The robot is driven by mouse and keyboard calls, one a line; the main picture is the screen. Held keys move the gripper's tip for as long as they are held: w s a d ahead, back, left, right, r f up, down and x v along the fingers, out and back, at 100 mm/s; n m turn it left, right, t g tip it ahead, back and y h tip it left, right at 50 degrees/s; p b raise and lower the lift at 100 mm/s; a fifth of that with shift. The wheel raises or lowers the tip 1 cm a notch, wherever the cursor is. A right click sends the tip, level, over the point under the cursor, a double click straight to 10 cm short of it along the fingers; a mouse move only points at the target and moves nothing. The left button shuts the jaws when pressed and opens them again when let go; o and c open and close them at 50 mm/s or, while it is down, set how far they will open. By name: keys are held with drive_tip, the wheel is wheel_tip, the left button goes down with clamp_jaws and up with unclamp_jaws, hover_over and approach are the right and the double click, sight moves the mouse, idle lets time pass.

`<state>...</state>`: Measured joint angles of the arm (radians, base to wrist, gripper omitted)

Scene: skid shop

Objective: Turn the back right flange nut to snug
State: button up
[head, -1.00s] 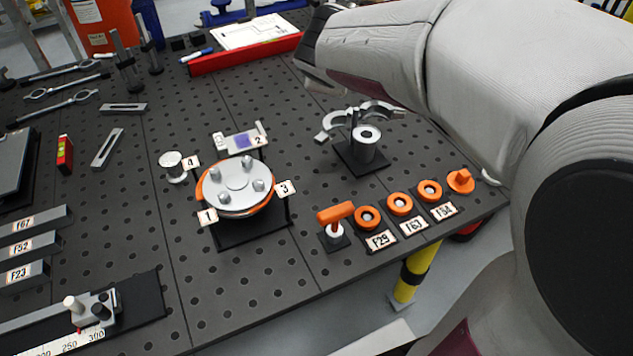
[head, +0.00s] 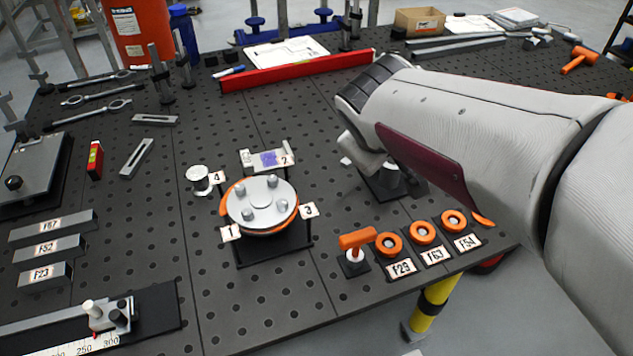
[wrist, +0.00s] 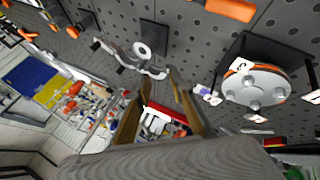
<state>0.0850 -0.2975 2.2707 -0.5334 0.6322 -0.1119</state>
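The flange (head: 262,203) is a round silver disc with an orange edge on a black stand, with several nuts on top. Its back right nut (head: 272,182) stands on the far side of the disc. Tags 1, 2, 3 and 4 surround it. The flange also shows at the right of the wrist view (wrist: 256,84). In the head view my arm hides the fingers.
A post on a black base (wrist: 145,48) with curved silver pieces stands near my gripper; my arm partly covers it in the head view. An orange-handled tool (head: 356,240) and orange rings (head: 422,232) line the front right edge. A red bar (head: 297,72) lies behind.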

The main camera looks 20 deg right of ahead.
drive_tip(key=s+a+f+m+y, duration=0.1)
drive_tip(key=s+a+m+y, duration=0.1)
drive_tip(key=s+a, duration=0.3)
drive_tip(key=s+a+f+m+g+y, duration=0.1)
drive_tip(key=s+a+m+y, duration=0.1)
drive_tip(key=s+a, duration=0.4)
drive_tip(key=shift+s+a+f, duration=0.25)
drive_tip(key=shift+s+f, duration=0.15)
drive_tip(key=shift+s, duration=2)
